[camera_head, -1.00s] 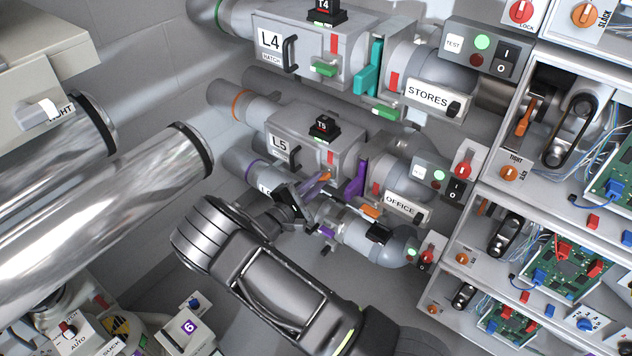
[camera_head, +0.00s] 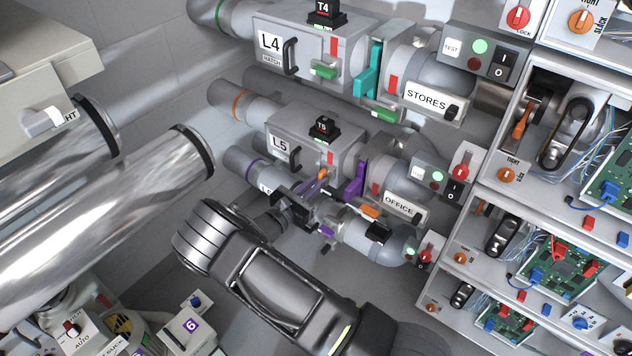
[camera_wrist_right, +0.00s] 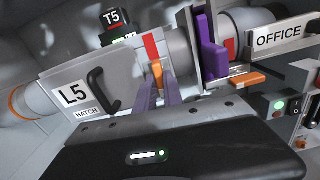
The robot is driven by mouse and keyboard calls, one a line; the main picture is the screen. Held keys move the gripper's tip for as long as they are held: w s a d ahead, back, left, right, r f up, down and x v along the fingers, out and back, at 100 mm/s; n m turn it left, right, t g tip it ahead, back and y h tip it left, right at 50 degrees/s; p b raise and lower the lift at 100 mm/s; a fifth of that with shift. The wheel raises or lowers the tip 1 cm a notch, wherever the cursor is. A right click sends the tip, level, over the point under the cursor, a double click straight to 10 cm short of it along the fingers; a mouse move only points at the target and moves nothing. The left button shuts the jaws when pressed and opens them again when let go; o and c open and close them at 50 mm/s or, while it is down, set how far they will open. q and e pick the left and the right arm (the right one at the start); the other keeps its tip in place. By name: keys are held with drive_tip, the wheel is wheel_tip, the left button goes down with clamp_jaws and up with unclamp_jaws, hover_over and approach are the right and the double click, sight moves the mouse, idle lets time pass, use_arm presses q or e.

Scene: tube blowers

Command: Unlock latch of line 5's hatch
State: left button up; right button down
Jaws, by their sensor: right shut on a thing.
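Line 5's hatch (camera_head: 292,152) is a grey box on the middle pipe, with an L5 label and a black handle (camera_wrist_right: 98,92). Its orange latch (camera_wrist_right: 157,74) sits below a red mark on the box, and it shows small in the head view (camera_head: 323,173). My right gripper (camera_wrist_right: 159,92) reaches it from below. Its purple fingers are shut on the orange latch, one on each side. In the head view the right gripper (camera_head: 318,183) partly hides the lower front of the box. My left gripper is not in view.
The L4 hatch (camera_head: 307,48) with its green latch is above. A purple slide plate (camera_head: 356,180) and the OFFICE sign (camera_head: 399,206) are just right of the gripper. Another pipe line runs close below, behind my right arm. Shelves with circuit boards (camera_head: 563,265) stand at the right.

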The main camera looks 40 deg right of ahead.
drive_tip(key=shift+n, duration=0.5)
drive_tip(key=c, duration=1.5)
unclamp_jaws()
drive_tip(key=shift+o, duration=0.2)
drive_tip(key=shift+a, duration=0.15)
drive_tip(key=v, duration=0.7)
drive_tip(key=shift+a, duration=0.3)
drive_tip(key=shift+s, duration=0.1)
